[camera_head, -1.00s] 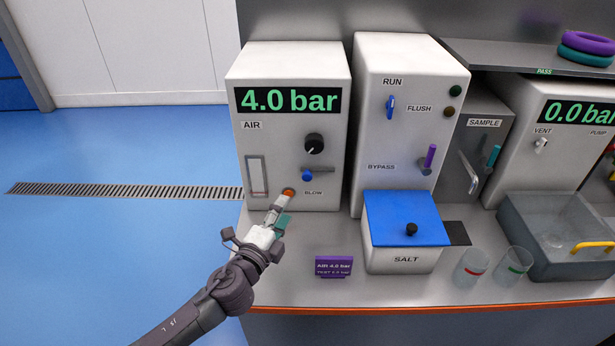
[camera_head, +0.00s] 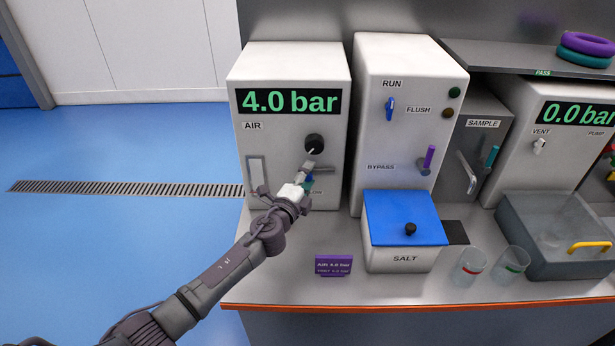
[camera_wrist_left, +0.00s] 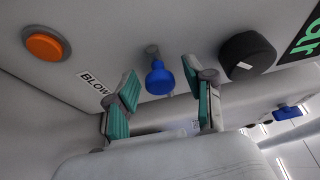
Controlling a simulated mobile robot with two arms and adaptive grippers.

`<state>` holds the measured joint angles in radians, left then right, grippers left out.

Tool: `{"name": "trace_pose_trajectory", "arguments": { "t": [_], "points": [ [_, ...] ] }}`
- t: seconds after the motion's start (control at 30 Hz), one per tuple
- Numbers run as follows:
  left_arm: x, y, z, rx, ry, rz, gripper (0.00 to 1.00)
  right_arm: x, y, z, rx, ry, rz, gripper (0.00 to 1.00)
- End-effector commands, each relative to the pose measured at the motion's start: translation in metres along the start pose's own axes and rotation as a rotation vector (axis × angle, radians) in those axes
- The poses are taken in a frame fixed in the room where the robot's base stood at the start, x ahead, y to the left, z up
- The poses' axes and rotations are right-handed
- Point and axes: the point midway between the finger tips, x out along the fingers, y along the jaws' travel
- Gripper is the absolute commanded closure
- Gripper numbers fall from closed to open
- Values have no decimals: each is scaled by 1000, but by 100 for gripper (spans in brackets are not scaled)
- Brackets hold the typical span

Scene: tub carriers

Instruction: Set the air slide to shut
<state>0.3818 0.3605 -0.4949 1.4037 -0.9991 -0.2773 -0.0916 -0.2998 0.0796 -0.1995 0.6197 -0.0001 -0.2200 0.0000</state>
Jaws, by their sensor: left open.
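The air slide's blue knob (camera_wrist_left: 160,78) shows in the left wrist view, between the two teal-padded fingers of my left gripper (camera_wrist_left: 163,92). The fingers are open, with a gap on each side of the knob. In the head view the left gripper (camera_head: 308,172) is in front of the white AIR box (camera_head: 290,70), just below the black dial (camera_head: 314,143). It largely hides the blue knob there. The slide's grey slot (camera_head: 327,183) runs out to the right of the gripper. The display reads 4.0 bar. My right gripper is not in view.
The orange BLOW button (camera_wrist_left: 46,47) and the black dial (camera_wrist_left: 248,55) flank the knob in the wrist view. A white cabinet (camera_head: 400,65) with levers stands right of the AIR box. A purple sign (camera_head: 334,265) and the blue-lidded SALT box (camera_head: 400,258) stand in front.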

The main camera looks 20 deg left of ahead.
Motion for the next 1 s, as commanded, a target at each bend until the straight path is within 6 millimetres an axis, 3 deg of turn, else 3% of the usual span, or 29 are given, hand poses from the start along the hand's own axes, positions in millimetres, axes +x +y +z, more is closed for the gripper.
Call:
{"name": "trace_pose_trajectory", "arguments": {
  "t": [0.23, 0.53, 0.83, 1.0],
  "points": [
    [0, 0, 0, 0, 0, 0, 49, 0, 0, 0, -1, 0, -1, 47],
    [0, 0, 0, 0, 0, 1, 99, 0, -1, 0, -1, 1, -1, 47],
    [-1, 1, 2, 0, -1, 1, 100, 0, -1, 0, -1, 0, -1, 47],
    [-11, 3, 28, 1, -3, 3, 100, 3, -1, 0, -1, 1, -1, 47]
  ]
}}
